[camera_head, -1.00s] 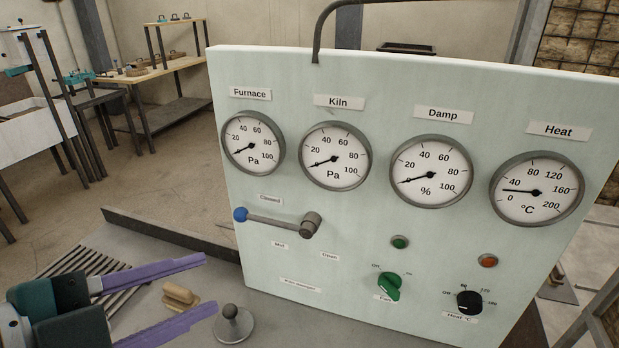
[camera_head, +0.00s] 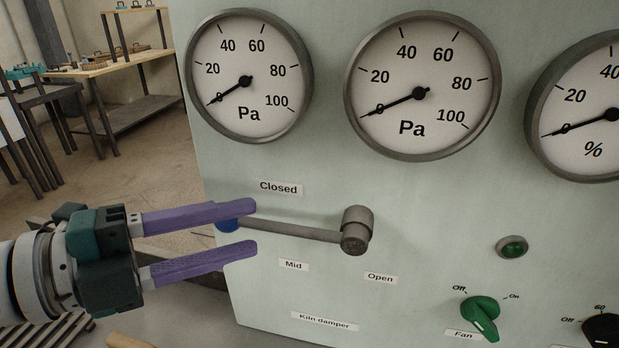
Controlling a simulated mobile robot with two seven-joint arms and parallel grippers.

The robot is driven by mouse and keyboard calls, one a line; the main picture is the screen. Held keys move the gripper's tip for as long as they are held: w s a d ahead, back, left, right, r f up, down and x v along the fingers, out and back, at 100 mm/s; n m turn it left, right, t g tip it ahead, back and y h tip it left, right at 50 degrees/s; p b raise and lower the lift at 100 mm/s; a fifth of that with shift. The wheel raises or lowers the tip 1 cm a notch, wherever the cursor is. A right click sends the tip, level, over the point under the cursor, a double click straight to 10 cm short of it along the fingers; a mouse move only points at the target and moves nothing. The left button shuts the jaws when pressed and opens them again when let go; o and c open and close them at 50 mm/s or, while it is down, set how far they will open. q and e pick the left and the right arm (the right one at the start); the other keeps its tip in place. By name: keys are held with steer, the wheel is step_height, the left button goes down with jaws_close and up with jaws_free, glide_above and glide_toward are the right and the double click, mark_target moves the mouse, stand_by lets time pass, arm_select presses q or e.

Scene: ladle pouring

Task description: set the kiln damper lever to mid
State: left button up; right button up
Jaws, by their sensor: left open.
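The kiln damper lever (camera_head: 300,230) is a grey bar on the pale green panel, with its pivot (camera_head: 357,230) on the right. Its blue knob (camera_head: 228,224) is at the left end. The bar points left, just below the "Closed" label (camera_head: 278,187); the "Mid" label (camera_head: 293,265) and "Open" label (camera_head: 380,278) sit lower. My left gripper (camera_head: 251,227) is open, with one purple finger above the knob and one below. The upper finger partly hides the knob; I cannot tell whether either finger touches it. My right gripper is out of view.
Gauges (camera_head: 249,76) line the panel above the lever. A green fan knob (camera_head: 480,316) and a green lamp (camera_head: 512,247) are at lower right. Tables (camera_head: 130,70) stand far back at left. The panel face around the lever is flat.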

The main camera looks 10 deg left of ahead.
mark_target(253, 227)
arm_select(q)
steer(key=shift+x, duration=1.75)
jaws_close()
